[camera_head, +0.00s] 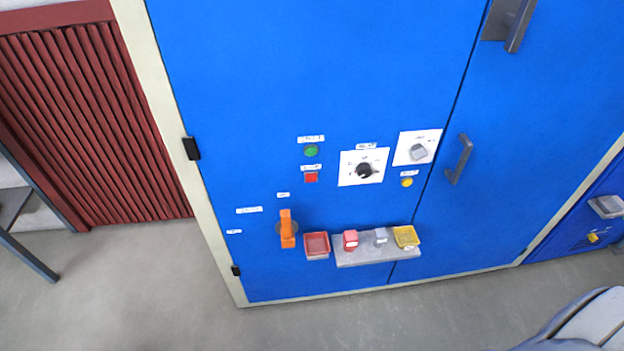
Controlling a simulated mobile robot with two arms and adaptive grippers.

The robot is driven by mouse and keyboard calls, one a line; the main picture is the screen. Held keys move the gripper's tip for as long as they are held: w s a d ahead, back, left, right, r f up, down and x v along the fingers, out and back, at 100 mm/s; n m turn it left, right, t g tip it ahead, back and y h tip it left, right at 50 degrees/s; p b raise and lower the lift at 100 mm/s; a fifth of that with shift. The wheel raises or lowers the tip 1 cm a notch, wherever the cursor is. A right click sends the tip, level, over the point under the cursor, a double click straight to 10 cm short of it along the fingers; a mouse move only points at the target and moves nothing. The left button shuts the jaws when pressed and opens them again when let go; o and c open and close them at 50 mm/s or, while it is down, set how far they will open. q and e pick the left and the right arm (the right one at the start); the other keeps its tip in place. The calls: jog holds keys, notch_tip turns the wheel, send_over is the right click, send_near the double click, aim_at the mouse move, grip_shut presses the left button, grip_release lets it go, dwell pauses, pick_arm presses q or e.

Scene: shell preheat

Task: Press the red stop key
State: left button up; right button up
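A round green button (311,151) sits above that label. Nothing touches the red key or covers it. Neither of my grippers shows in the head view. A grey and white rounded part, perhaps of my own arm, enters at the lower right corner, well apart from the key.
Right of the key are a black knob (364,171), a grey knob (418,152) and a yellow button (407,182). Below, an orange lever (287,228), a red tray (317,240) and a grey shelf (350,256) with small items stick out. Door handles (459,158) protrude. Floor in front is clear.

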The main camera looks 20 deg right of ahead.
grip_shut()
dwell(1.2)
